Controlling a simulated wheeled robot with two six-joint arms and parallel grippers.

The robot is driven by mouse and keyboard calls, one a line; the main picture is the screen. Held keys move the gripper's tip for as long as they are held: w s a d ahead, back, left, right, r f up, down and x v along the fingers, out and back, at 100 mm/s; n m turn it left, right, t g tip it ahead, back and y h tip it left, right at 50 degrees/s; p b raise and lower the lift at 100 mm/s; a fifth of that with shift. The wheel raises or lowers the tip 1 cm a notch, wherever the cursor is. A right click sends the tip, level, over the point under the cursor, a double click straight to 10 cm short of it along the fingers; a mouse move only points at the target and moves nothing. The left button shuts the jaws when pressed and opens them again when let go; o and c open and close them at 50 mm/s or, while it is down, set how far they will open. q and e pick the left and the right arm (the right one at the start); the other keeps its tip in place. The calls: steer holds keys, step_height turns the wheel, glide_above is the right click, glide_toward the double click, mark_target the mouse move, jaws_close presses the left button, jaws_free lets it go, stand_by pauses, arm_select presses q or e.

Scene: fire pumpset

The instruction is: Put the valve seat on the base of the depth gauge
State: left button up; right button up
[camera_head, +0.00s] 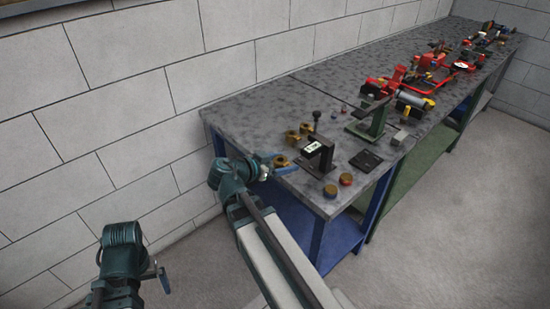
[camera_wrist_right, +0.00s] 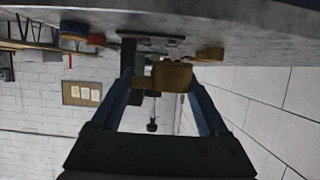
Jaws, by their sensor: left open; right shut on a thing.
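My right gripper (camera_head: 275,165) is at the table's near left corner. In the right wrist view its blue fingers (camera_wrist_right: 163,100) are shut on a brass valve seat (camera_wrist_right: 172,77). The valve seat appears between the fingers in the head view too (camera_head: 281,160). The depth gauge (camera_head: 319,148), a dark C-shaped frame with a small lit display, stands upright just right of the gripper. The valve seat looks apart from it; its base is partly hard to make out. My left gripper (camera_head: 163,280) is open and empty, low at left, away from the table.
Brass parts (camera_head: 292,136) stand behind the gauge. Two round caps, one brass (camera_head: 330,191) and one red-topped (camera_head: 346,179), lie near the front edge. A black plate (camera_head: 366,160) and a green stand (camera_head: 370,122) are to the right. The table's back left is clear.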

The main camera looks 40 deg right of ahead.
mark_target(283, 164)
steer(key=shift+s+a, duration=0.3)
steer(key=shift+s, duration=0.15)
step_height(283, 164, up, 8)
steer(key=p, duration=0.8)
steer(key=shift+r, duration=0.15)
arm_select(q)
step_height(283, 164, up, 8)
steer(key=shift+a, duration=0.4)
steer(key=shift+s, duration=0.1)
